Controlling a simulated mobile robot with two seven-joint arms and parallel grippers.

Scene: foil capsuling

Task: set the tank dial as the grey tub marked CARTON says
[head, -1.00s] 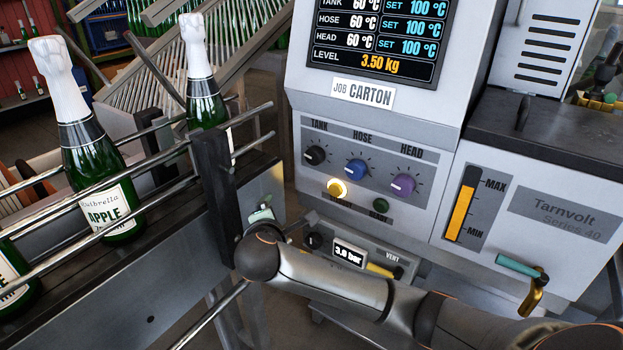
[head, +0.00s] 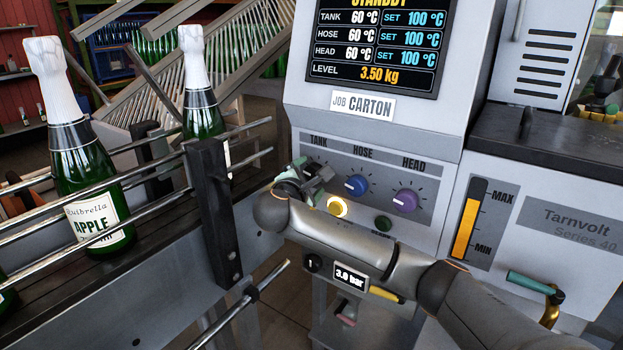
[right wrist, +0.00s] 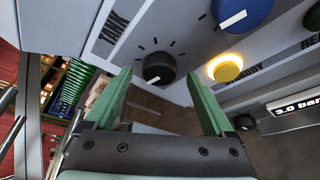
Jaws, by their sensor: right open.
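The tank dial (right wrist: 158,68) is a black knob with a white pointer mark and tick marks around it, seen in the right wrist view. My right gripper (right wrist: 162,98) is open, its green fingers on either side of the line to the knob, with the knob just beyond the fingertips. I see no contact. In the head view my right gripper (head: 312,172) covers the dial, under the TANK label. A JOB CARTON label (head: 363,104) sits above the dials. The screen (head: 377,45) reads tank 60 °C, set 100 °C. No grey tub is in view. My left gripper is not in view.
The blue hose dial (head: 356,185) and purple head dial (head: 404,201) are to the right. A lit yellow button (head: 337,206) and dark green button (head: 383,223) lie below. A conveyor with rails (head: 150,205) and bottles (head: 85,165) stands close on the left.

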